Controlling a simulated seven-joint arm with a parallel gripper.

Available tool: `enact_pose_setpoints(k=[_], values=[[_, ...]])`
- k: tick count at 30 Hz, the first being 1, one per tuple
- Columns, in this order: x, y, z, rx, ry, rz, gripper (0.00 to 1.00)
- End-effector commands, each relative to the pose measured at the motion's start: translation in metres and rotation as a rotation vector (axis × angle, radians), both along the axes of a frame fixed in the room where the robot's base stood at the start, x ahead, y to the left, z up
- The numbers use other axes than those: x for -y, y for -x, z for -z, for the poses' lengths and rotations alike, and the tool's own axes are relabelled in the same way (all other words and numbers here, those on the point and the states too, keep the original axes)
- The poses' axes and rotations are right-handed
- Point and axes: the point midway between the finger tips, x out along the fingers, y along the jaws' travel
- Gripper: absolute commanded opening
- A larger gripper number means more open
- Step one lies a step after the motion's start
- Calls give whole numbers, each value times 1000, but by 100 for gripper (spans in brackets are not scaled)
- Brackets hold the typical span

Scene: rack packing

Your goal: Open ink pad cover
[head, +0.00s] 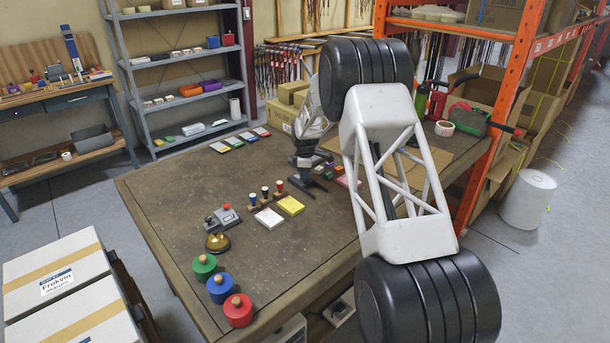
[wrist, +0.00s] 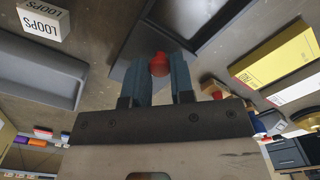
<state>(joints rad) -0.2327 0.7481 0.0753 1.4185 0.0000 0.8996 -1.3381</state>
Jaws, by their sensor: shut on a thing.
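My gripper (wrist: 160,82) has its two blue-grey fingers closed around a red knob (wrist: 158,62) in the wrist view. The knob sits at the edge of a dark, flat ink pad cover (wrist: 139,42); a pale area shows inside its dark border. I cannot tell from this view how far the cover is tilted. In the head view my gripper (head: 306,178) is low over the table, right of the stamps, and a dark flat piece shows beneath it. My arm hides part of that area.
The table (head: 180,190) holds a yellow pad (head: 290,205), a white pad (head: 268,217), a stamp rack (head: 267,199) and a brass bell (head: 217,242). Green (head: 204,267), blue (head: 221,288) and red (head: 238,310) round pots stand at the front. The table's left middle is clear.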

Motion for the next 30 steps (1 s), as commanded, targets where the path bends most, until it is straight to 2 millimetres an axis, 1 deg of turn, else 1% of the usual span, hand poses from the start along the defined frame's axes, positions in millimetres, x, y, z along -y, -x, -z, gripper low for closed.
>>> enact_pose_setpoints(k=[11, 30], values=[[4, 4, -1, 0, 0, 1, 0], [48, 47, 0, 0, 0, 1, 0]])
